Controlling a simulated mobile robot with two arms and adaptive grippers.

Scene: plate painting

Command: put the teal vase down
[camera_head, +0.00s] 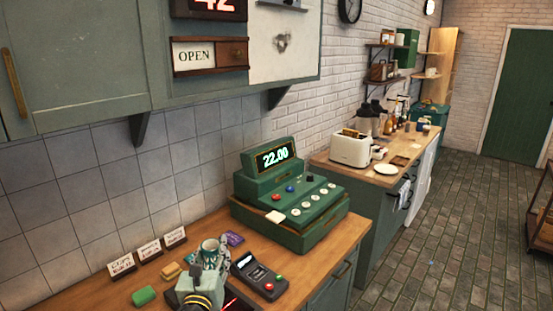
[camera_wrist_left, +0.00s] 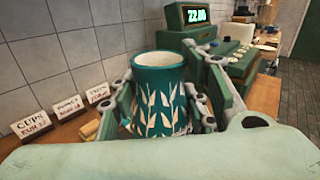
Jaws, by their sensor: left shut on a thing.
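The teal vase (camera_wrist_left: 159,90) has a white rim and a pale leaf pattern. It stands upright between the fingers of my left gripper in the left wrist view. My left gripper (camera_wrist_left: 165,108) is shut on it, with one finger on each side. In the head view the vase (camera_head: 210,250) is small and partly hidden by my left gripper (camera_head: 212,262), above the wooden counter (camera_head: 205,235). I cannot tell whether its base touches the counter. My right gripper is not in view.
A green cash register (camera_head: 290,195) stands behind to the right. A dark card reader (camera_head: 260,277) lies close to the right of my gripper. Small price signs (camera_head: 149,250) stand along the wall. A green block (camera_head: 143,295) and a yellow sponge-like piece (camera_head: 170,271) lie to the left.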

